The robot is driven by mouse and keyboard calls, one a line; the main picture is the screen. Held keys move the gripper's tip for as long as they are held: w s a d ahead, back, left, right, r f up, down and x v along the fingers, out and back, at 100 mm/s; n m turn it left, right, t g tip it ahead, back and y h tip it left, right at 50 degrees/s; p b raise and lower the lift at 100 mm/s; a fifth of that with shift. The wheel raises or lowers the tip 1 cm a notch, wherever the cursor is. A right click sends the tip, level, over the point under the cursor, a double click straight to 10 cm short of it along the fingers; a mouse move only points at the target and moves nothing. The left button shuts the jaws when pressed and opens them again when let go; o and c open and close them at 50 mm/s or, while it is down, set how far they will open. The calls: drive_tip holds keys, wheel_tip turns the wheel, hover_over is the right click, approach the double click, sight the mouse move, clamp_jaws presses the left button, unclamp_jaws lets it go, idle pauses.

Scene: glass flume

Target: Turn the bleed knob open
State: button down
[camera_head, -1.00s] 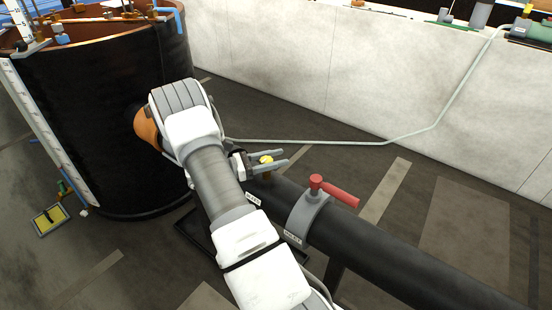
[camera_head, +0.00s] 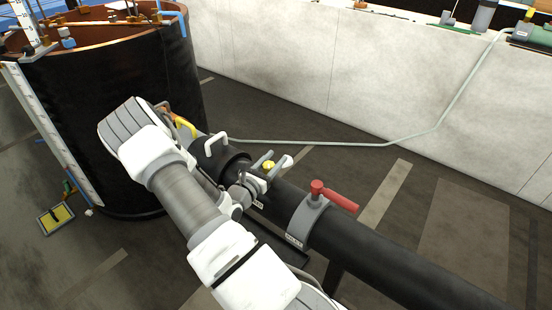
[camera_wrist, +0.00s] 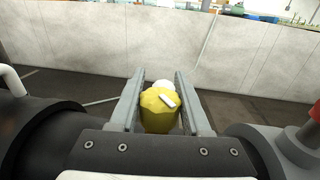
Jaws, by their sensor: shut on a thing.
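The bleed knob is a small yellow knob on top of the black pipe (camera_head: 380,256). The lower part of the knob is hidden by the gripper body in the wrist view.
A red lever (camera_head: 336,196) on a grey collar stands on the pipe to the right. A pale handle (camera_head: 215,142) is on the left, near the large black tank (camera_head: 110,110). A hose (camera_head: 370,144) runs along the floor by the pale wall (camera_head: 370,80). Open floor lies behind the pipe.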

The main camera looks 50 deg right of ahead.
drive_tip(key=n+t+y+p, duration=0.1)
drive_tip(key=n+t, duration=0.1)
drive_tip(key=n+t+y+p, duration=0.1)
drive_tip(key=n+t+p, duration=0.1)
drive_tip(key=t, duration=0.1)
drive_tip(key=w+n+t+y+p, duration=0.1)
drive_tip(key=t, duration=0.2)
drive_tip(key=shift+a+r+n+y, duration=0.2)
drive_tip(key=shift+a+n+y, duration=0.1)
drive_tip(key=shift+n, duration=0.1)
drive_tip(key=n+t+y+p, duration=0.2)
drive_tip(key=t+y+p, duration=0.1)
drive_tip(key=w+a+n+t+y+p, duration=0.1)
drive_tip(key=n+y+p, duration=0.1)
drive_tip(key=shift+f, duration=0.15)
drive_tip(key=shift+y, duration=0.3)
drive_tip(key=shift+c, duration=1.9)
unclamp_jaws()
drive_tip(key=shift+s+a, duration=0.1)
